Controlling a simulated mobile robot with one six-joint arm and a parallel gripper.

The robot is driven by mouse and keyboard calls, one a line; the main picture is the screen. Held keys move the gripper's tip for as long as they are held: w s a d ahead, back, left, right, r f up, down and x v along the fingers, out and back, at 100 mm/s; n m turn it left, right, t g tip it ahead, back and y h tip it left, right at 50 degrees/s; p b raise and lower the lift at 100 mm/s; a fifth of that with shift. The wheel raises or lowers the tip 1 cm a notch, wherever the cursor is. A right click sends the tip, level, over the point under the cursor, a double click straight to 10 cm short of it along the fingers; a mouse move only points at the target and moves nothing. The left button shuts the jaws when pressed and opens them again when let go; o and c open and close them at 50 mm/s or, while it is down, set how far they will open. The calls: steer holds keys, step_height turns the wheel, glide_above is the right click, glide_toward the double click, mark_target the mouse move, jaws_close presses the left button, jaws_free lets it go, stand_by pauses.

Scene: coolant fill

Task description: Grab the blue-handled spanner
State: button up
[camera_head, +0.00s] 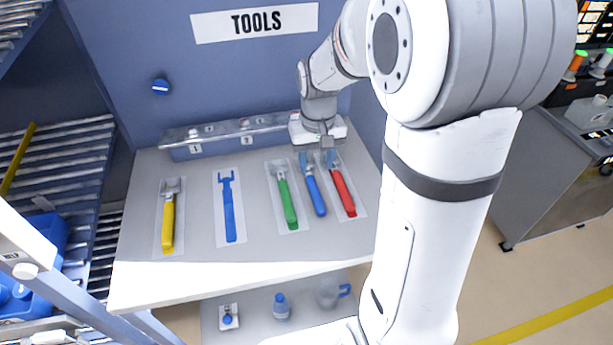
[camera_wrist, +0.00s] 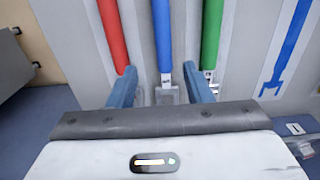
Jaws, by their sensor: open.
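The blue-handled spanner (camera_head: 315,194) lies on the tool bench between a green-handled tool and a red-handled tool. In the wrist view its blue handle (camera_wrist: 163,35) runs up from between my fingertips, and its grey head lies between the fingers. My gripper (camera_head: 318,161) is open over the head end of the spanner; it also shows in the wrist view (camera_wrist: 160,72). One finger is on each side of the spanner, with gaps visible. I cannot tell how far the fingers are above the bench. Part of the head is hidden by my gripper body.
The green-handled tool (camera_head: 288,203) and red-handled tool (camera_head: 343,192) lie close on either side. A flat blue spanner outline (camera_head: 229,208) is left of the green one, then a yellow-handled tool (camera_head: 168,222). A grey rail box (camera_head: 240,137) stands along the back.

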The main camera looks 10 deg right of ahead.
mark_target(313, 184)
steer(key=f, duration=0.7)
steer(key=shift+w+a+f+p, duration=0.25)
steer(key=shift+w+a+p, duration=0.05)
steer(key=shift+w+p, duration=0.05)
steer(key=shift+c, duration=0.6)
jaws_close()
